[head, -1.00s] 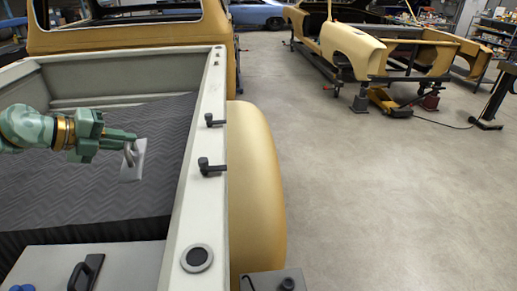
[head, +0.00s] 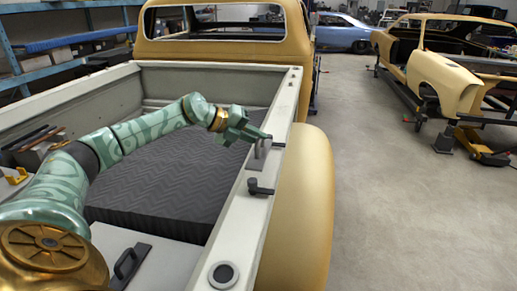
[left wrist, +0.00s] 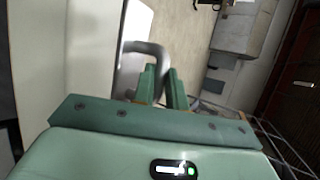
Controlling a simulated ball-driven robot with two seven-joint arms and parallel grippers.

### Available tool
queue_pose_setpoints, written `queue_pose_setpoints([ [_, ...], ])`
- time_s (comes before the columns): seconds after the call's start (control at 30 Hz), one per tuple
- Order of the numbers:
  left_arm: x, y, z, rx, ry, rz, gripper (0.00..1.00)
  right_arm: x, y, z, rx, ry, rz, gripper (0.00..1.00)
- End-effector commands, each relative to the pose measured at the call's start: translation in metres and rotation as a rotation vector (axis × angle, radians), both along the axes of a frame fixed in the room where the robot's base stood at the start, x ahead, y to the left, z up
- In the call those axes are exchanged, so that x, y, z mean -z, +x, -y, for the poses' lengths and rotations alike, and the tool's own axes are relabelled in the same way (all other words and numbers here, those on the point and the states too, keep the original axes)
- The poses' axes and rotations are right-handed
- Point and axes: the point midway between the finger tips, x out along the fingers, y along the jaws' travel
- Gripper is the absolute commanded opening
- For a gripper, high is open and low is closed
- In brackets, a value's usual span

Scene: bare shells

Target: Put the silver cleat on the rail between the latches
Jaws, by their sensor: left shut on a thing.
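The silver cleat (head: 256,160) hangs from my left gripper (head: 264,139), its plate tilted on edge. My left gripper is shut on the cleat's loop, which shows in the left wrist view (left wrist: 138,47) beside the fingers (left wrist: 162,85). In the head view the cleat overlaps the inner edge of the white rail (head: 247,222); I cannot tell whether it touches. The near black latch (head: 260,188) stands on the rail just below the cleat. The far latch (head: 279,145) is partly hidden behind the gripper and cleat. My right gripper is out of view.
A dark ribbed mat (head: 165,205) lies in the truck bed left of the rail. A black handle (head: 130,262) is on the pale lid (head: 165,270). The tan fender (head: 310,200) bulges out right of the rail.

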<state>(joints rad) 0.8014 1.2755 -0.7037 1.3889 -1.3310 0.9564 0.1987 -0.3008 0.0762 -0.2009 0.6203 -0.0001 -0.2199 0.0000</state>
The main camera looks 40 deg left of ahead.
Motion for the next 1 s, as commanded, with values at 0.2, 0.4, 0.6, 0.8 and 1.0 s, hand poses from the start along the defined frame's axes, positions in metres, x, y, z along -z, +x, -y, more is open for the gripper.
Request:
queue_pose_setpoints([
  [0.2,0.021,0.017,-0.007,-0.001,0.000,0.003,0.00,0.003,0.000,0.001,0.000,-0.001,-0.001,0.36],
  [0.4,0.038,0.023,-0.010,-0.001,0.000,-0.001,0.00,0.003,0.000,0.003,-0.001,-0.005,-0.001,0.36],
  [0.6,0.060,0.023,-0.010,-0.001,0.001,0.002,0.00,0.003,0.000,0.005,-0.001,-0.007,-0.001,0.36],
  [0.8,0.060,0.023,-0.010,0.000,0.001,0.003,0.00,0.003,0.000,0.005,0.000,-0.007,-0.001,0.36],
  [1.0,0.063,0.022,-0.010,-0.001,0.001,0.002,0.36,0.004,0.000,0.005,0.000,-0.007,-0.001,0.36],
])
